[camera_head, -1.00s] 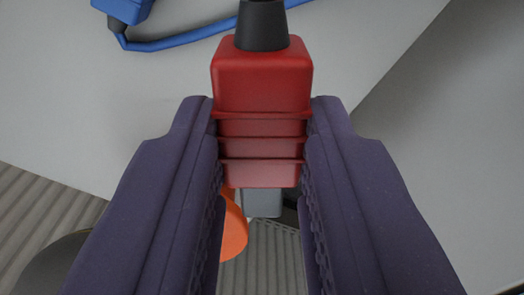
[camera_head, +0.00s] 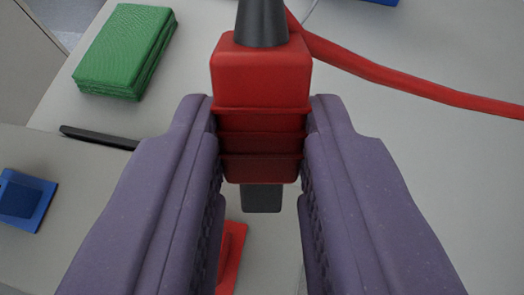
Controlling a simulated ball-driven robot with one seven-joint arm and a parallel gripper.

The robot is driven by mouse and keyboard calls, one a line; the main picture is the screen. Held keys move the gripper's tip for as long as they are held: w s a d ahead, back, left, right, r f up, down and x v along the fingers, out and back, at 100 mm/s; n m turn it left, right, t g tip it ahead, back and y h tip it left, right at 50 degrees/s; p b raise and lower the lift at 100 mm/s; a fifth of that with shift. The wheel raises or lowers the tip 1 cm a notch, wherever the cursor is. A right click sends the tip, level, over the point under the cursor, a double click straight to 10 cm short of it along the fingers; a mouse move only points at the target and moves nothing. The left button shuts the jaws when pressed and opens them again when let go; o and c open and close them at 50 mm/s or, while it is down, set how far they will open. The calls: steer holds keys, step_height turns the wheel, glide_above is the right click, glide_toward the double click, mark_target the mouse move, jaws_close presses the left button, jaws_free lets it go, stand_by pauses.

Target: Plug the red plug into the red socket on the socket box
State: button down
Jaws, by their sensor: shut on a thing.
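My gripper (camera_head: 262,200) is shut on the red plug (camera_head: 261,75), one purple jaw on each side of its ribbed body. The plug's dark grey end (camera_head: 262,199) points down the picture, and its black neck (camera_head: 262,22) is at the top. A red piece (camera_head: 236,245), which looks like the red socket, is below and beyond the plug, partly hidden by the left jaw. A blue square socket (camera_head: 24,200) with a dark recess is at the far left. Both seem to be on a pale grey face, which looks like the socket box (camera_head: 85,180). The plug is apart from both.
A red cable (camera_head: 420,87) runs from behind the plug to the right edge. A green folded block (camera_head: 125,50) lies at the upper left, with a dark bar (camera_head: 98,137) below it. A blue piece (camera_head: 378,2) shows at the top edge. The pale surface at right is mostly clear.

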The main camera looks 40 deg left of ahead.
steer(key=s+r+m+t+b, duration=0.2)
steer(key=s+r+t+b, duration=0.1)
steer(key=s+r+t, duration=0.25)
steer(key=shift+t, duration=0.45)
steer(key=shift+s+a+f+b, duration=0.1)
steer(key=shift+f+b, duration=0.85)
steer(key=shift+f, duration=0.65)
steer(key=shift+s+a+f+b, duration=0.1)
steer(key=shift+f+b, duration=0.85)
steer(key=shift+f, duration=0.65)
steer(key=shift+d+f, duration=0.15)
steer(key=shift+f, duration=1.2)
steer(key=c, duration=0.8)
jaws_free()
steer(key=shift+f, duration=0.1)
steer(key=shift+s+d, duration=0.1)
steer(key=shift+s, duration=0.05)
